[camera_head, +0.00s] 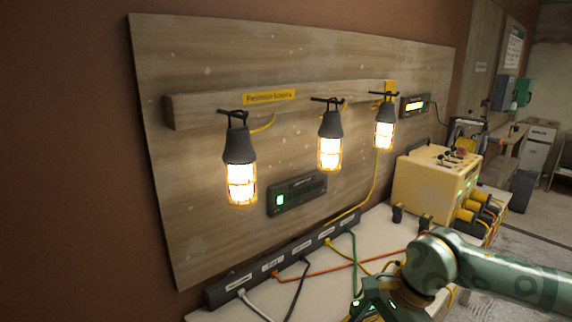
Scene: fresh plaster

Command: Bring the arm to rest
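One green arm of mine enters from the right and reaches over the front of the white bench (325,283). My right gripper (378,302) is at its end, at the bottom edge of the picture. Its fingers are cut off or too dark to make out, so I cannot tell whether it is open or shut, or whether it holds anything. My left arm and gripper are not in view. Three lit caged work lamps, left (240,172), middle (330,142) and right (384,127), hang from hooks on a wooden rail (210,107), apart from my arm.
A long dark power strip (262,270) runs along the bench's back with several plugs. Coloured cables, including an orange one (330,267), cross the bench near my gripper. A yellow power unit (425,183) with large plugs stands on the right. The floor (530,240) beyond is partly open.

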